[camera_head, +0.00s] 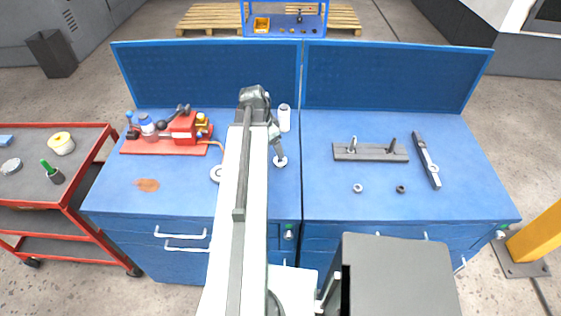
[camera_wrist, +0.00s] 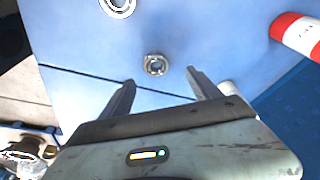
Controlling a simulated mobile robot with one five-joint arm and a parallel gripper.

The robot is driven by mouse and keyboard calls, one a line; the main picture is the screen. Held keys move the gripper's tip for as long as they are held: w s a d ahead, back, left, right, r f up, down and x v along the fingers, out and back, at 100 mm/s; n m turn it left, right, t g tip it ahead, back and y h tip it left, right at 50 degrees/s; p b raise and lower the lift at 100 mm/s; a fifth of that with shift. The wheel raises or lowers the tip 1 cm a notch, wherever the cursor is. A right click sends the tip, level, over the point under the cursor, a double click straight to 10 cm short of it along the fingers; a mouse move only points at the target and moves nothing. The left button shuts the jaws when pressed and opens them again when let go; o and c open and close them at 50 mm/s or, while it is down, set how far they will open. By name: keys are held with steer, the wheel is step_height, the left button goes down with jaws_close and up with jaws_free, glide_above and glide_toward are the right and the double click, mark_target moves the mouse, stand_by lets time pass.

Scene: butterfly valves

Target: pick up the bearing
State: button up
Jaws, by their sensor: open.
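A small metallic ring-shaped part, which looks like the bearing (camera_wrist: 155,65), lies on the blue bench top (camera_wrist: 210,45) in the wrist view. My gripper (camera_wrist: 158,82) is open and empty, with its two fingers apart on either side and short of the ring in the picture. Contact is not visible. In the head view the same ring appears as a pale disc (camera_head: 280,161) just below my gripper (camera_head: 277,145). A larger ring (camera_wrist: 117,4) is cut off at the top of the wrist view; in the head view my arm partly hides it.
A red vise-like fixture (camera_head: 184,126) stands left on the bench. A white bottle (camera_head: 284,118) stands behind my gripper. On the right are a grey bar with studs (camera_head: 370,152), a dark long tool (camera_head: 426,160) and two small rings (camera_head: 357,188). The blue backboard (camera_head: 210,75) rises behind.

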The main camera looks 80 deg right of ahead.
steer(key=b+x, duration=0.4)
steer(key=x, duration=0.1)
steer(key=b+x, duration=0.2)
steer(key=shift+s+a+f+b, duration=0.25)
steer(key=shift+a+f+b, duration=0.05)
steer(key=shift+f, duration=0.05)
steer(key=shift+r, duration=0.2)
